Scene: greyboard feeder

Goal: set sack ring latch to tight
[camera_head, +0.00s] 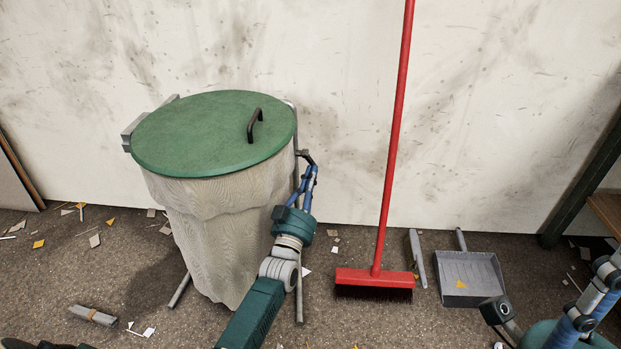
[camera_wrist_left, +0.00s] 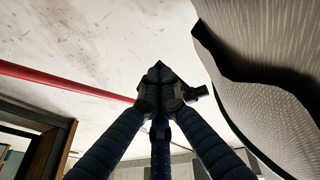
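The sack stand (camera_head: 180,293) holds a pale fabric sack (camera_head: 222,230) under a round green lid (camera_head: 205,135) with a black handle. The sack ring latch (camera_head: 304,155) is a small black lever at the ring's right side, partly hidden by my fingers. My left gripper (camera_head: 309,166) is at the latch, its blue fingers drawn together around the dark piece. The left wrist view shows the fingertips (camera_wrist_left: 160,82) meeting on it, with a dark end (camera_wrist_left: 196,93) sticking out to the right. My right gripper (camera_head: 560,325) is partly cut off at the lower right, away from the stand.
A red broom (camera_head: 376,280) leans on the wall right of the stand. A grey dustpan (camera_head: 468,278) and a grey bar (camera_head: 417,258) lie beside it. Scraps litter the floor, with a grey bundle (camera_head: 93,316) at lower left. A dark-framed shelf (camera_head: 585,175) stands at right.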

